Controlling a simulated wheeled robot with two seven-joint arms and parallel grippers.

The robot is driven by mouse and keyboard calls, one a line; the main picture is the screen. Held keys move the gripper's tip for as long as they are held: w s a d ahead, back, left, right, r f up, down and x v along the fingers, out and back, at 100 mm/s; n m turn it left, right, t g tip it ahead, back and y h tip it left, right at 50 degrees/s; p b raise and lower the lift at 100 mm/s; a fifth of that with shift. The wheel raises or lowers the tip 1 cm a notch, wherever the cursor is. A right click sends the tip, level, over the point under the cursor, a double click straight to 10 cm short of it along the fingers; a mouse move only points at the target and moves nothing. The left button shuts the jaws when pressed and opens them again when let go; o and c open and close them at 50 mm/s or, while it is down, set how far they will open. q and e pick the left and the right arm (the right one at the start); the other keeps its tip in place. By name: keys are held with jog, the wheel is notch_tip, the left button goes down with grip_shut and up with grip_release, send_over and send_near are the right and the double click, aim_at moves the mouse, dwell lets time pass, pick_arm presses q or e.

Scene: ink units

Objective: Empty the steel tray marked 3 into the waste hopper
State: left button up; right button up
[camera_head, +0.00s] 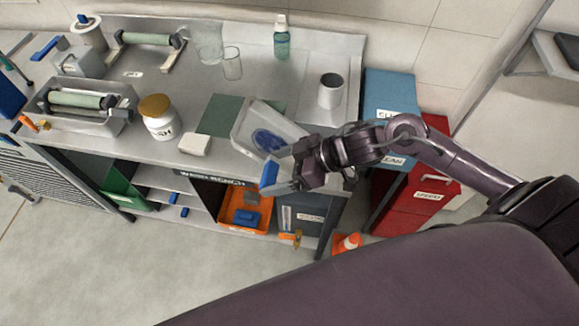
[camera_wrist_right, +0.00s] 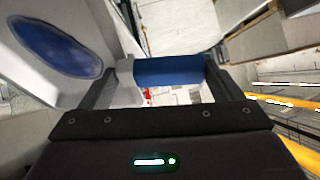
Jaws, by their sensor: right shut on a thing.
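A pale steel tray (camera_head: 250,122) with a blue ink pool (camera_head: 268,141) is in the air at the bench's front edge, tilted. No number on it can be read. My right gripper (camera_head: 277,181) is shut on its blue handle (camera_head: 269,174). In the right wrist view the handle (camera_wrist_right: 168,71) lies between the fingers and the ink pool (camera_wrist_right: 55,48) shows at upper left, still in the tray. Which container is the waste hopper I cannot tell; a dark opening (camera_head: 207,195) and a grey bin (camera_head: 305,215) stand below. My left gripper is not in view.
The bench holds a roller tray (camera_head: 60,122), a lidded jar (camera_head: 160,120), a white block (camera_head: 194,145), a grey cup (camera_head: 331,91) and a green bottle (camera_head: 282,38).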

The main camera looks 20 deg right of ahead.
jog(key=shift+w+a+f+h, duration=0.3)
jog(key=shift+a+f+h, duration=0.25)
jog(key=shift+f+h, duration=0.05)
jog(key=a+f+h+p, duration=0.1)
jog(key=p, duration=0.1)
jog(key=a+f+g+h+p, duration=0.1)
jog(key=shift+w+f+p, duration=0.1)
jog(key=shift+w+p, duration=0.1)
jog(key=shift+p, duration=0.2)
jog(key=shift+w+a+f+g+h+p, duration=0.1)
jog(key=shift+a+f+g+h+p, duration=0.1)
jog(key=shift+f+h+p, duration=0.55)
jog(key=shift+w+a+f+g+h+p, duration=0.1)
jog(key=shift+a+f+g+h+p, duration=0.25)
jog(key=shift+f, duration=0.7)
jog(key=shift+a+f+g+h+p, duration=0.1)
jog(key=shift+f+h+p, duration=0.6)
jog(key=shift+f, duration=0.2)
